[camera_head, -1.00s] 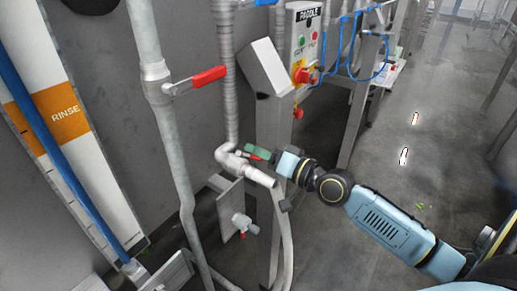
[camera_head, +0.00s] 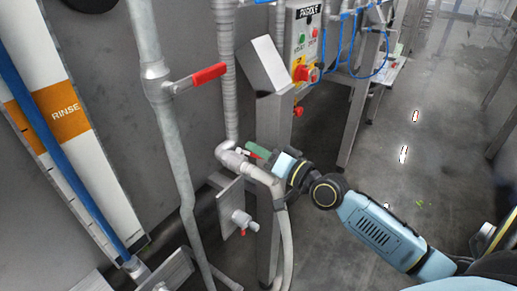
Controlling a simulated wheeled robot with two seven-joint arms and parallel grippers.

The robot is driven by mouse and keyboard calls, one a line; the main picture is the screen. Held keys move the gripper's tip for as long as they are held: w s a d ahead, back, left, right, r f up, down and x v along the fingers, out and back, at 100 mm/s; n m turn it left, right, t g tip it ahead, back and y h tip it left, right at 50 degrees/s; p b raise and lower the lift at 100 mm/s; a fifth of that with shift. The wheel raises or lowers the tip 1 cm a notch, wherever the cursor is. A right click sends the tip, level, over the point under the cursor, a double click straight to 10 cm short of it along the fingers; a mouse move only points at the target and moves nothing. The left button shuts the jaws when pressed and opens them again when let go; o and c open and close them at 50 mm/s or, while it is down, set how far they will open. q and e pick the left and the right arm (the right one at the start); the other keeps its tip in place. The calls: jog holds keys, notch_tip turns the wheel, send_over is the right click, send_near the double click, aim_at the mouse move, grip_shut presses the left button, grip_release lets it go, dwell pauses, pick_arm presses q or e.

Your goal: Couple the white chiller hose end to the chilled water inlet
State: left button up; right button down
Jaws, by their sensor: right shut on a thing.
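The white chiller hose (camera_head: 287,245) hangs in the middle of the head view. Its upper part bends left toward a pale pipe stub (camera_head: 240,160) at the foot of a ribbed vertical pipe, which looks like the chilled water inlet. Hose and stub look like one continuous curve; I cannot tell whether they are coupled or only touching. My right gripper (camera_head: 272,166) reaches in from the right, over the hose's upper end, and is shut on it; its fingertips are partly hidden. My left gripper is not in view.
A grey pipe with a red lever (camera_head: 200,78) stands left. A bracket plate (camera_head: 231,208) carries a small pale fitting (camera_head: 243,220). A steel post and control box (camera_head: 303,45) stand behind my gripper. The floor at right (camera_head: 430,150) is open.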

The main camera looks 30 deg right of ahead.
jog(key=shift+s+a+f, duration=0.1)
jog(key=shift+a+f, duration=0.05)
jog(key=shift+f, duration=0.15)
jog(key=c, duration=1.4)
grip_release()
jog(key=shift+r, duration=0.1)
jog(key=b+v, duration=0.3)
jog(key=v, duration=1)
jog(key=shift+s, duration=0.3)
jog(key=shift+a, duration=0.1)
